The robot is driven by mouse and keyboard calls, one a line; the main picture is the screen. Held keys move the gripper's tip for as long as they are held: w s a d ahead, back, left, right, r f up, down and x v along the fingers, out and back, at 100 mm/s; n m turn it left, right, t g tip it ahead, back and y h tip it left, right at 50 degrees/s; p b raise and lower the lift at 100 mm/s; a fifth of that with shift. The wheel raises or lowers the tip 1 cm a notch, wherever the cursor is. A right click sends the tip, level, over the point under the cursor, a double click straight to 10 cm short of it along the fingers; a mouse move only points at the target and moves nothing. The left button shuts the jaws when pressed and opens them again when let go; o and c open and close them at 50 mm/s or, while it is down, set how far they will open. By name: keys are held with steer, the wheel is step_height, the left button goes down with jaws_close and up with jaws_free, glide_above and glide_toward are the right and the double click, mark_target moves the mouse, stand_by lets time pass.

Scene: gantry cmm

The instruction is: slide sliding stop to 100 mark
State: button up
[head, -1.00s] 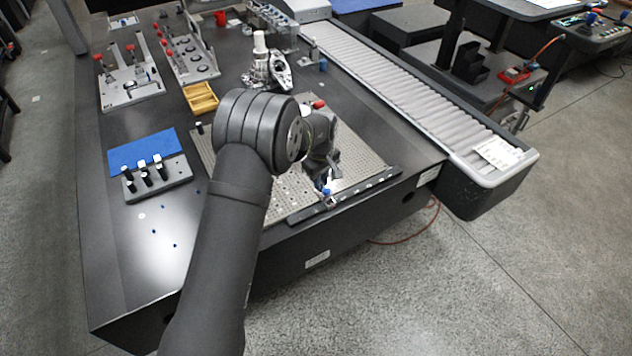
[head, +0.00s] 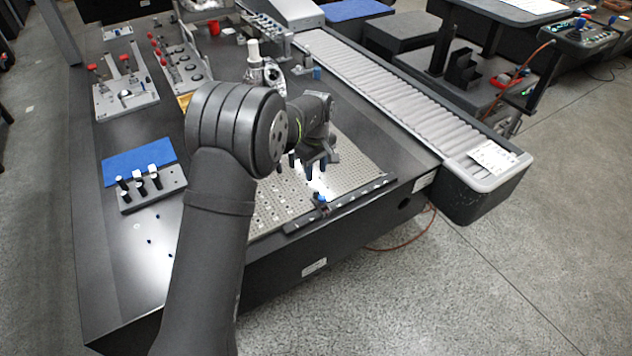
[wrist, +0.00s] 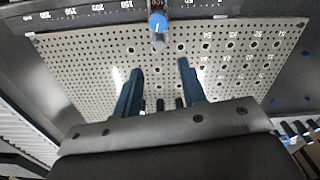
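The sliding stop (head: 321,198) has a blue knob and sits on the dark scale rail (head: 350,199) along the front edge of the perforated plate (head: 262,222). The rail's numbers rise leftward there. My gripper (head: 315,169) is above the plate, on the plate side of the stop. In the wrist view my gripper (wrist: 160,68) has its two blue-grey fingers spread apart with nothing between them, clear of the stop.
A roller conveyor (head: 395,95) runs along the right of the table. A grey block with black-and-white pegs (head: 152,190) and a blue mat (head: 138,160) are on the left. Metal fixtures (head: 125,92) stand at the back. The plate around the stop looks clear.

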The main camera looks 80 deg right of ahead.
step_height(320, 180, up, 9)
glide_above(315, 190)
steer(key=shift+s+d, duration=0.1)
stand_by(0.3)
step_height(315, 190, down, 17)
steer(key=shift+f, duration=0.2)
stand_by(0.4)
stand_by(0.5)
